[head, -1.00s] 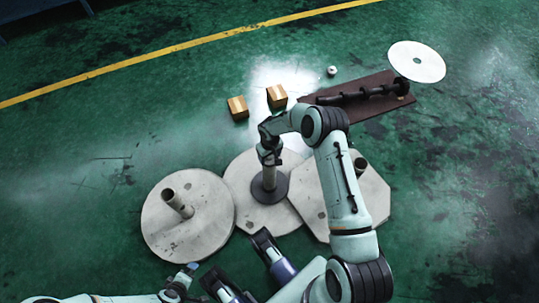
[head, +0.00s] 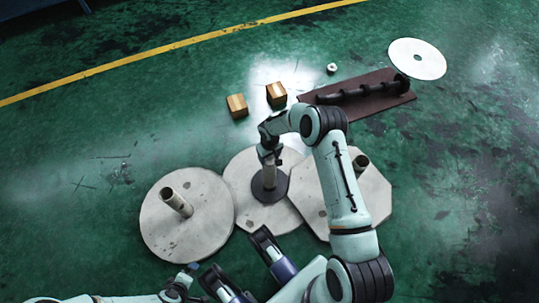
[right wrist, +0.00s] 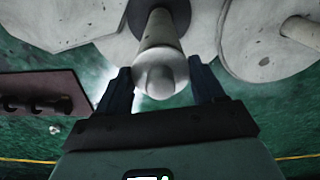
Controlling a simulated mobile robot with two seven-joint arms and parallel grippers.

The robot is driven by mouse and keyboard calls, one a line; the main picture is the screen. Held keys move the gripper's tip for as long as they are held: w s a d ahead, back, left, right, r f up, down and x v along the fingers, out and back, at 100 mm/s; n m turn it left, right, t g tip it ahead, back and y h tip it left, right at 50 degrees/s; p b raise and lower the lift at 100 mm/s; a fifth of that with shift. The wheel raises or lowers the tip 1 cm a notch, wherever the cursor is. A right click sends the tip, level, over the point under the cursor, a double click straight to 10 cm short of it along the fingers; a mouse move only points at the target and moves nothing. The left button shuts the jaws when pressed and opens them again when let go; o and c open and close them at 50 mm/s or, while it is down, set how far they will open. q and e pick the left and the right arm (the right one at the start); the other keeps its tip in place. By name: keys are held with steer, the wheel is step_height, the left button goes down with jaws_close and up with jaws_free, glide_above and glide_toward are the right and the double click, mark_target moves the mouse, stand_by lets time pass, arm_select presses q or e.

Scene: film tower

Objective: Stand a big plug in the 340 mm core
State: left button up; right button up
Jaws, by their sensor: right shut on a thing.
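My right gripper (head: 269,157) is above the middle pale plate (head: 242,170), at the top of an upright pale core (head: 269,178). A black disc (head: 259,188) surrounds the core's foot. In the right wrist view the two fingers (right wrist: 163,88) are either side of a pale round plug (right wrist: 160,78) at the core's near end, and the gripper is shut on it. How deep the plug sits in the core is hidden.
A round plate (head: 160,235) with an open upright tube (head: 177,203) is at left; an angular plate (head: 374,195) with a shorter tube (head: 361,160) is at right. Behind are two boxes (head: 237,106), a small white ring (head: 332,68), a brown board (head: 380,108) with a black shaft, and a white disc (head: 417,59).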

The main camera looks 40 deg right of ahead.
arm_select(q)
steer(key=shift+f, duration=0.15)
arm_select(e)
steer(key=shift+f, duration=0.25)
steer(key=o, duration=1.1)
steer(key=shift+r, duration=0.1)
